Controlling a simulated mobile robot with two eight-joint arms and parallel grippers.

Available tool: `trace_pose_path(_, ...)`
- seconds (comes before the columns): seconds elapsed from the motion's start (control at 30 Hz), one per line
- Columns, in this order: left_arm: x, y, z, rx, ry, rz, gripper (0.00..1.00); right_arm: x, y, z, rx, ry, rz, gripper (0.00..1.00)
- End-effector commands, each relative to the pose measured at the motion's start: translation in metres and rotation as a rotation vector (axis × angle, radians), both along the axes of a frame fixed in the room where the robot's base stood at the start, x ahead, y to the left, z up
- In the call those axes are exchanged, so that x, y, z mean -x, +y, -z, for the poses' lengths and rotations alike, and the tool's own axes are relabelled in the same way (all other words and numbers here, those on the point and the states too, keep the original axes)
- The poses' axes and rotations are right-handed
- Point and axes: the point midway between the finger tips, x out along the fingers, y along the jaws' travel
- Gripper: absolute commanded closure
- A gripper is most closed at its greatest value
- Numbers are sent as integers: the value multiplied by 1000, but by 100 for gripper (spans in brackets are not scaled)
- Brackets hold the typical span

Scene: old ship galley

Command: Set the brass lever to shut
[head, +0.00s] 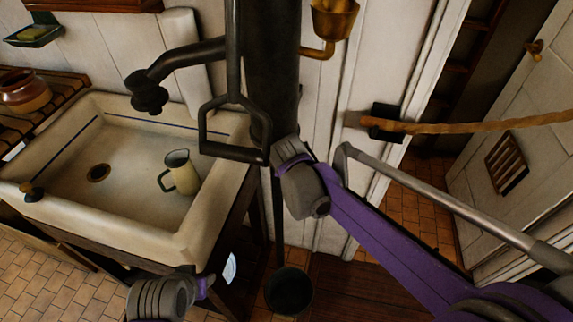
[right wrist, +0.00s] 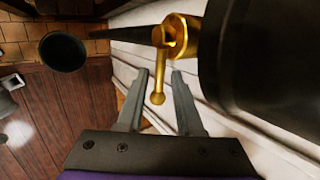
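The brass lever (right wrist: 158,84) shows in the right wrist view. It is a short bar with a rounded end, joined to a brass valve body (right wrist: 184,36) beside a thick black pipe. My right gripper (right wrist: 160,74) is open, with one finger on each side of the lever in the picture. A gap shows on both sides, and I see no finger touching it. In the head view the lever and the right fingertips are hidden behind the pump and my right wrist. My left gripper's fingers are not in view.
The black pump pipe (head: 271,70) and its looped handle (head: 235,151) stand close to my right wrist. A sink (head: 215,215) with a cream jug (head: 181,173) is at left. A dark bucket (head: 289,291) is below. A rope (head: 480,124) hangs across the right.

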Motion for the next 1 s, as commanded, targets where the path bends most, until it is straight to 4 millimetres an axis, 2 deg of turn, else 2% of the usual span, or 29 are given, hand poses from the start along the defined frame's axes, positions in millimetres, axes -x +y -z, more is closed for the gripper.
trace_pose_path(0.33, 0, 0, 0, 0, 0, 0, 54, 1, 0, -1, 0, 1, 0, 54)
trace_pose_path(0.47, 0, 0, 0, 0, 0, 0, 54, 7, 0, -9, 0, 1, 0, 54)
trace_pose_path(0.57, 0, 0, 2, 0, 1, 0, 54, 24, 2, -10, -2, 1, -2, 54)
trace_pose_path(0.8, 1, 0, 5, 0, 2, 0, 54, 79, 4, -9, 0, 0, -4, 54)
trace_pose_path(1.0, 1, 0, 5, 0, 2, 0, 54, 113, 5, -10, 0, 1, -2, 54)
